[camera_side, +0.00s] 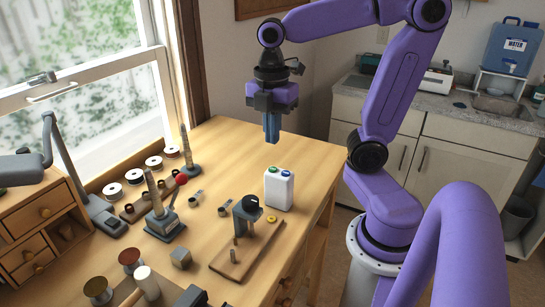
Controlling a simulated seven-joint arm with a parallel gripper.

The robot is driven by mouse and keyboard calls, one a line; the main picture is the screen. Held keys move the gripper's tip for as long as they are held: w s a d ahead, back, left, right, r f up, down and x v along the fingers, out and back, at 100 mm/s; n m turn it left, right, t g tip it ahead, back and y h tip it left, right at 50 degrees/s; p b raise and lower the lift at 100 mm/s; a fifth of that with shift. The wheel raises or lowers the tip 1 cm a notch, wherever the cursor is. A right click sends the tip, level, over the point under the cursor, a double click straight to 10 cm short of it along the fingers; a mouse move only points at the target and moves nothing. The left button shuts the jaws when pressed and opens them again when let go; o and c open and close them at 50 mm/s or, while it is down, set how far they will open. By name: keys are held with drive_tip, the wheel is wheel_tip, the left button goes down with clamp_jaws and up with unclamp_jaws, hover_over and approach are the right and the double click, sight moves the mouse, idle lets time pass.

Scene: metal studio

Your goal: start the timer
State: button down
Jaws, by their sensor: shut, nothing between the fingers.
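A white upright box (279,190) with one green and one blue round cap or button on top stands on the wooden workbench (310,153), near its right edge. It may be the timer; I see no display, and the picture is too small to be sure. My gripper (271,138) points down with its blue fingers shut and empty. It hangs in the air above the bench, above the white box in the picture and clear of it.
A small press on a wooden board (245,250) stands just left of the white box. A lever tool with a red knob (164,222), spools (112,190) and a lamp (100,212) crowd the left. The bench's back right is clear.

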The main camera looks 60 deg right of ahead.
sight(272, 169)
wheel_tip(272, 169, down, 7)
drive_tip(key=shift+r, duration=0.1)
idle(0.4)
drive_tip(key=shift+s+f, duration=0.15)
drive_tip(key=shift+f, duration=0.75)
drive_tip(key=shift+a+r, duration=0.1)
drive_tip(key=shift+r, duration=0.35)
wheel_tip(272, 169, up, 14)
drive_tip(key=w, duration=0.1)
drive_tip(key=shift+r, duration=0.2)
